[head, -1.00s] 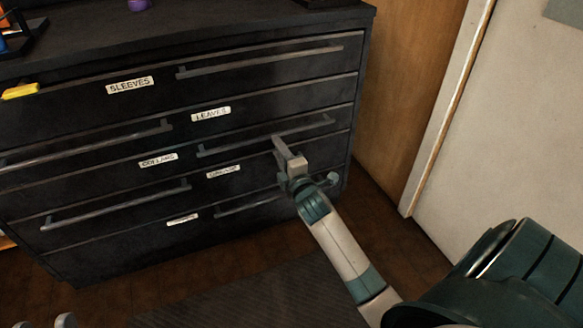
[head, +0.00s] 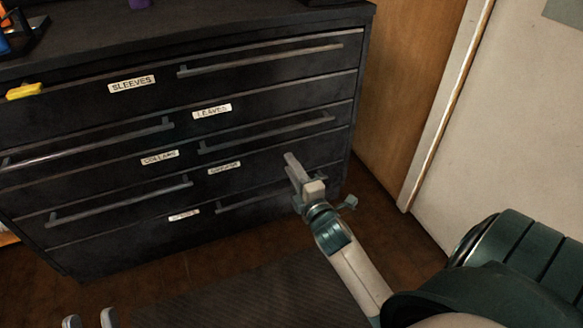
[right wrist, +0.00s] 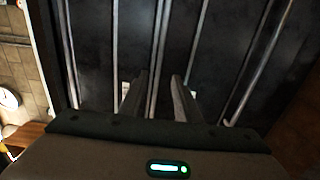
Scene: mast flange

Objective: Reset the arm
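My right gripper (head: 294,172) is in front of the lower right part of the black drawer cabinet (head: 345,75), near the right handles, with no object in it. In the right wrist view its two fingers (right wrist: 160,98) stand apart with a gap between them, pointing at the cabinet front. Whether a finger touches the cabinet is hard to tell, but no handle lies gripped between them. My left gripper (head: 90,320) shows only as two separate fingertips at the bottom left edge, with nothing between them.
The drawers look shut, with long bar handles (head: 265,133) and white labels, including SLEEVES (head: 132,83) and LEAVES (head: 212,111). A yellow object (head: 24,91) is at the upper left drawer. A wooden door (head: 415,85) and pale wall stand right. Dark floor mat (head: 250,295) lies in front.

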